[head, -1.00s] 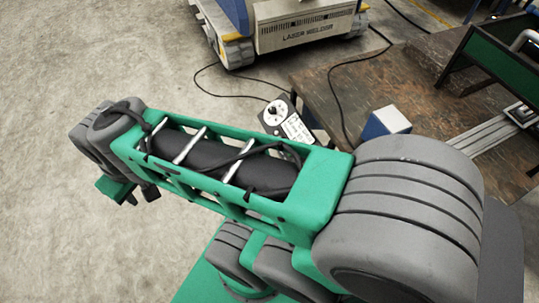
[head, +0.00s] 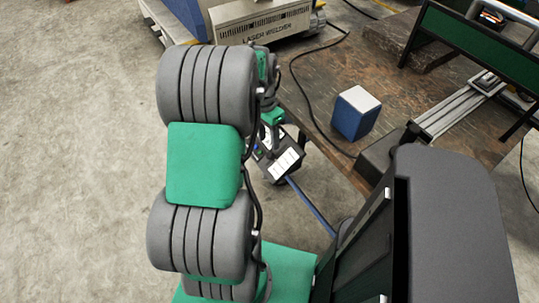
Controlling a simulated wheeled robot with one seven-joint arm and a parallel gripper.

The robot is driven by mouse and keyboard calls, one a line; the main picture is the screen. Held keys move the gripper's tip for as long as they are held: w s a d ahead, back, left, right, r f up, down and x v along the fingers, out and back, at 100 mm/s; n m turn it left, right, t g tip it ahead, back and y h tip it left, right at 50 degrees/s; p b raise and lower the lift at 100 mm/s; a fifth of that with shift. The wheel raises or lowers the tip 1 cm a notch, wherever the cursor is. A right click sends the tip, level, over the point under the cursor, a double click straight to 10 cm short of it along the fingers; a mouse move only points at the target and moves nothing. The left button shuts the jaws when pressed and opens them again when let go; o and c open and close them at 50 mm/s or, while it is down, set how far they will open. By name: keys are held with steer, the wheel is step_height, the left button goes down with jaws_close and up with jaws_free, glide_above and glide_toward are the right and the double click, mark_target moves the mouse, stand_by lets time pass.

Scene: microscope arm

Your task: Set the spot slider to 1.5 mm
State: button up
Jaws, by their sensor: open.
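A small dark control box (head: 268,170) with a white label (head: 285,164) hangs at the near left edge of the workbench. A slider marked as spot cannot be made out on it; the scale and its setting are too small to read. My gripper (head: 274,141) is at the upper side of this box, partly hidden behind my own arm. Its jaws are open, and no object shows between them. I cannot tell whether the fingers touch the box. The dial face is hidden behind my arm and gripper.
The dark workbench (head: 440,135) carries a blue block with a white top (head: 356,112), a metal rail (head: 455,108) and a green-panelled frame (head: 455,45). A black cable curves across it. The laser welder (head: 262,25) stands behind. Grey floor (head: 80,150) is clear at left.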

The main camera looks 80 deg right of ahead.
mark_target(269, 154)
steer(key=f, duration=0.7)
steer(key=shift+s+a, duration=0.25)
steer(key=shift+c, duration=0.6)
jaws_close()
stand_by(0.4)
